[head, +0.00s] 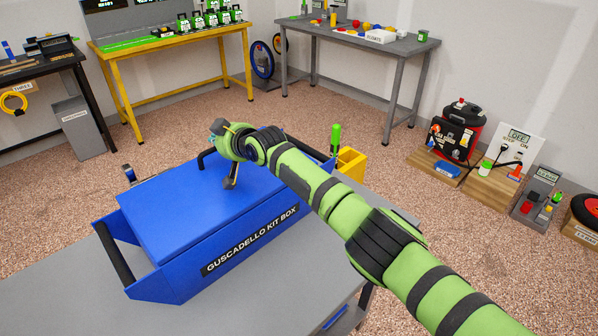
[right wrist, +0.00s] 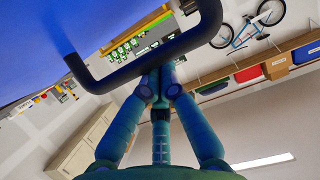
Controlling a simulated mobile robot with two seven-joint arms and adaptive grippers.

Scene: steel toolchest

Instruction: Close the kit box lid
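The blue kit box (head: 240,245), labelled GUSCADELLO KIT BOX, stands on a grey table. Its broad blue lid (head: 180,205) lies over the top and looks nearly flat; I cannot tell whether it is fully seated. A black handle (head: 112,252) is at the box's left end. My right gripper (head: 231,177) reaches over the lid from the right, partly hidden by its own wrist. In the right wrist view, its fingers (right wrist: 160,85) come together just behind a black bar handle (right wrist: 150,63) that crosses their tips. No grip on the bar is visible. My left gripper is not seen.
A yellow container (head: 351,163) and a green-handled tool (head: 335,138) stand behind the box. The grey table (head: 60,300) is bare at front left. Workbenches line the walls, including a yellow one (head: 165,45).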

